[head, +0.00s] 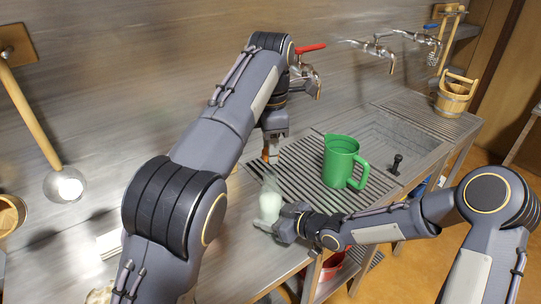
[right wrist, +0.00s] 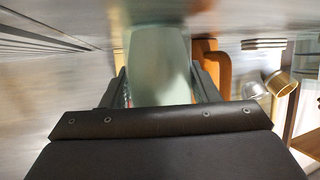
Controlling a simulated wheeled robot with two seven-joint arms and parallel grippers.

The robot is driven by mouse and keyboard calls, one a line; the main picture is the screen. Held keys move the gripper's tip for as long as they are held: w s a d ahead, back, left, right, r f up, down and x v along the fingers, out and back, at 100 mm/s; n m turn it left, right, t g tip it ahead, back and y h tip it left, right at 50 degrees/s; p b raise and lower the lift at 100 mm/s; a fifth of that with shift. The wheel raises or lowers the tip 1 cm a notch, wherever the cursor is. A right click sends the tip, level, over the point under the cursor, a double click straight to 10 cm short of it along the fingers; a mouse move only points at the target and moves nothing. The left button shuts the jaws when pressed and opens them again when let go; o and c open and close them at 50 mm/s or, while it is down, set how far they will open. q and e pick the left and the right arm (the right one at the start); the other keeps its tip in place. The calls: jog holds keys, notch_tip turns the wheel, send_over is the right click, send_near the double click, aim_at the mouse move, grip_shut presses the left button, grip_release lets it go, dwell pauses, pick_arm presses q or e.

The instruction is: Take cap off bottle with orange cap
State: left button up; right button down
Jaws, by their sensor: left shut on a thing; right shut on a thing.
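A pale green bottle (head: 269,207) with a clear, narrower upper part stands upright near the front edge of the steel counter. My right gripper (head: 283,218) is shut around its body from the right. The bottle also fills the middle of the right wrist view (right wrist: 159,65), between the two fingers. My left gripper (head: 270,157) points down just above the bottle and is shut on a small orange piece, which looks like the orange cap (head: 266,154). The cap appears slightly above the bottle's top, but whether they touch is hard to tell. My left gripper partly hides the cap.
A green pitcher (head: 340,160) stands on the ribbed drainboard to the right of the bottle. Beyond it are a sunken basin (head: 400,135) with a black plug (head: 395,165) and a wooden bucket (head: 453,98). Taps (head: 375,48) jut from the back wall.

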pick_arm(q)
jog(key=shift+r, duration=0.25)
pick_arm(e)
jog(key=shift+c, duration=2.2)
grip_release()
pick_arm(q)
notch_tip(320, 180, up, 2)
jog(key=shift+r+p, duration=0.1)
jog(key=shift+p, duration=0.95)
pick_arm(e)
jog(key=v, duration=1.1)
jog(key=shift+s+d+r, duration=0.15)
jog(key=shift+s+d, duration=0.2)
